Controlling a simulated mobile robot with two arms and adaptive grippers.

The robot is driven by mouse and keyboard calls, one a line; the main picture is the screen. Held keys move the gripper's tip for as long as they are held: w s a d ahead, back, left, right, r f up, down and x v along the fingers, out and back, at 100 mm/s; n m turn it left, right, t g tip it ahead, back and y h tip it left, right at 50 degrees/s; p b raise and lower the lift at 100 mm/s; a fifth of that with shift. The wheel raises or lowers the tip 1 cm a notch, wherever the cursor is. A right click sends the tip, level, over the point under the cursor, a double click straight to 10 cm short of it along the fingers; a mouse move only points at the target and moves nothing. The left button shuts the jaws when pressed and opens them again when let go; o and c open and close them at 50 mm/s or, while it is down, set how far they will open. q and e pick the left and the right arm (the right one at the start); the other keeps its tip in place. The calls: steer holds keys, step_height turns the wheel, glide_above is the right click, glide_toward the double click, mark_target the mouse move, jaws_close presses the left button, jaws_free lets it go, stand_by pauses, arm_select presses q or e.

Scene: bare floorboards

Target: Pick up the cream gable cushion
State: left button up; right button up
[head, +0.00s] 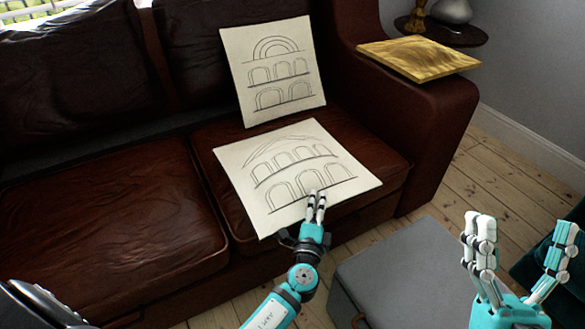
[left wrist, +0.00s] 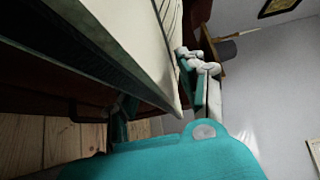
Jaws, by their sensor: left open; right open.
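The cream gable cushion (head: 290,172) lies on the right seat of the brown sofa, its drawn gable and arches facing up. Its front corner reaches past the seat edge. My left gripper (head: 316,193) is open at the cushion's front edge, its fingers overlapping that edge in the head view. In the left wrist view the cushion (left wrist: 140,35) fills the upper left, close beside the left gripper's fingers (left wrist: 198,62). I cannot tell whether they touch it. My right gripper (head: 518,235) is open and empty at the right, away from the sofa.
A similar cream cushion with a round arch (head: 272,75) leans on the sofa backrest. A gold cushion (head: 418,57) lies on the sofa arm (head: 425,105). A grey box (head: 410,275) stands on the floorboards in front. A small round dark table (head: 455,36) stands behind.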

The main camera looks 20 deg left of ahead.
arm_select(q)
jaws_close()
stand_by(0.5)
